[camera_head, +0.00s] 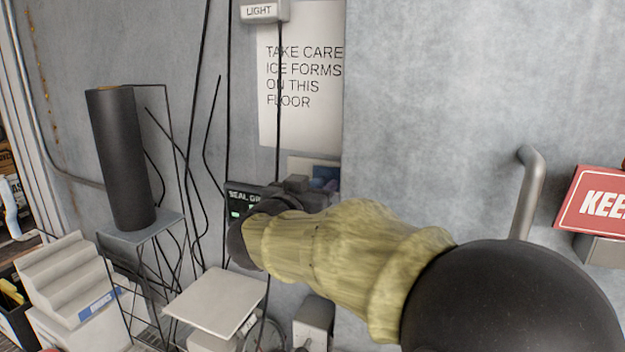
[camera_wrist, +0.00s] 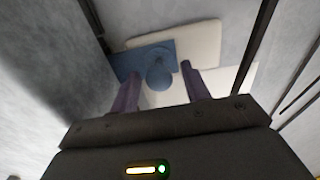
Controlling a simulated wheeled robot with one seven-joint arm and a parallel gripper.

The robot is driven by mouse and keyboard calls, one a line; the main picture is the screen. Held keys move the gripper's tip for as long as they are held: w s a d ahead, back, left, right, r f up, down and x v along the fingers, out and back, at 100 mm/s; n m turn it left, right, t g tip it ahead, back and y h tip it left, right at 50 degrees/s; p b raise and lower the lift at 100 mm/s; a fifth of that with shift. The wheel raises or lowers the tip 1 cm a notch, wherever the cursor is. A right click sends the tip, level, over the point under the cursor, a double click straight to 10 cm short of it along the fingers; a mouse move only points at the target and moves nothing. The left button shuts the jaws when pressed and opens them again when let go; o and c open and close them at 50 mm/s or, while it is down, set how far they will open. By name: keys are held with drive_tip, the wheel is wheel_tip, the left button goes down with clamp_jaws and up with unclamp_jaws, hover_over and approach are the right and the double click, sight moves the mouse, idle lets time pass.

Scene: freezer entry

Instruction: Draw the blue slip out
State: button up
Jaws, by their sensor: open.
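The blue slip (camera_wrist: 130,64) lies against a cream card or plate (camera_wrist: 205,45) in the wrist view, with rounded blue shapes at its middle and lower edge. Whether these belong to the slip I cannot tell. In the head view a small part of the blue slip (camera_head: 325,171) shows beyond my wrist, below the floor notice. My gripper (camera_wrist: 160,71) is open, its two purple fingers apart on either side of the blue rounded part. Nothing is held between them. I cannot tell how much depth separates the fingertips from the slip. In the head view my arm hides much of this area.
Black cables (camera_head: 205,120) hang down the wall left of my wrist. A dark display box (camera_head: 240,198) is close beside it. A bent metal handle (camera_head: 533,185) and a red sign (camera_head: 596,200) stand out at right. A pale flat-topped stand (camera_head: 215,300) is below.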

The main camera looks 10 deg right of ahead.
drive_tip(key=shift+w+d, duration=0.25)
drive_tip(key=shift+w, duration=0.05)
clamp_jaws()
drive_tip(key=shift+r, duration=0.1)
